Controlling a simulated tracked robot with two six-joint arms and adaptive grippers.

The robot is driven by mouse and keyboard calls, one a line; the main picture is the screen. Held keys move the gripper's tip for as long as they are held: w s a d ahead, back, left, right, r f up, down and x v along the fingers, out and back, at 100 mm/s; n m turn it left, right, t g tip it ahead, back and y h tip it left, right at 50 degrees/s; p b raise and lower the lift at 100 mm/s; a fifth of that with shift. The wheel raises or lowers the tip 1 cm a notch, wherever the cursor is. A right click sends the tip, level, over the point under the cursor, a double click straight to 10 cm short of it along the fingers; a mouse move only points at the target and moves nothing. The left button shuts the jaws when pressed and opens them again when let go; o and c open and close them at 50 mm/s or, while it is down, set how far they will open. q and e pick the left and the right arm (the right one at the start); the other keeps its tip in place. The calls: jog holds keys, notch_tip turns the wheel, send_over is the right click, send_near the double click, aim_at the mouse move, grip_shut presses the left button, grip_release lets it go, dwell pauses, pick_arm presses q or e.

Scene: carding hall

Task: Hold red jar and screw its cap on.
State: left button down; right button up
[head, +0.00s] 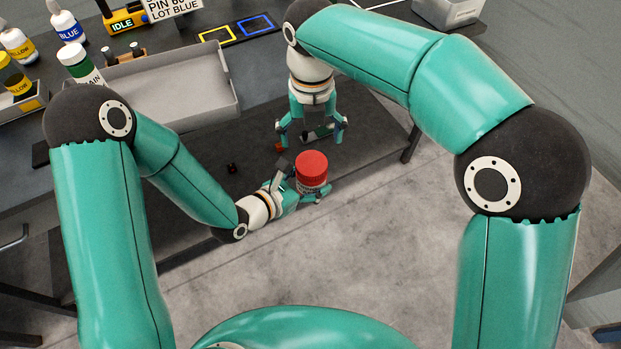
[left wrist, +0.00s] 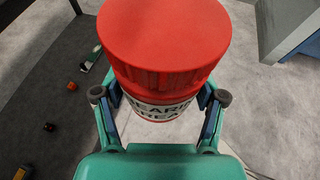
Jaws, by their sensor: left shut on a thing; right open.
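The red jar (head: 311,170) is upright, with a dark-lettered white label (left wrist: 160,108) below a broad red top. That top (left wrist: 165,35) has a smooth face and a ribbed rim; it looks like the cap sitting on the jar, and I cannot tell how tightly. My left gripper (head: 308,190) is shut around the jar at the label, holding it near the table's front edge. My right gripper (head: 311,128) is open, pointing down over the table behind the jar, apart from it.
A grey tray (head: 235,101) lies left of my right gripper. Bottles with yellow, blue (head: 67,22) and green (head: 80,66) markings stand at the left. Small orange (left wrist: 72,86) and dark red (left wrist: 48,127) bits lie on the dark tabletop. Yellow and blue outlined squares are at the back.

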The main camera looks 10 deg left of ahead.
aim_at(312, 163)
jog(key=shift+f, duration=0.1)
jog(key=shift+d+f, duration=0.1)
jog(key=shift+f, duration=3.85)
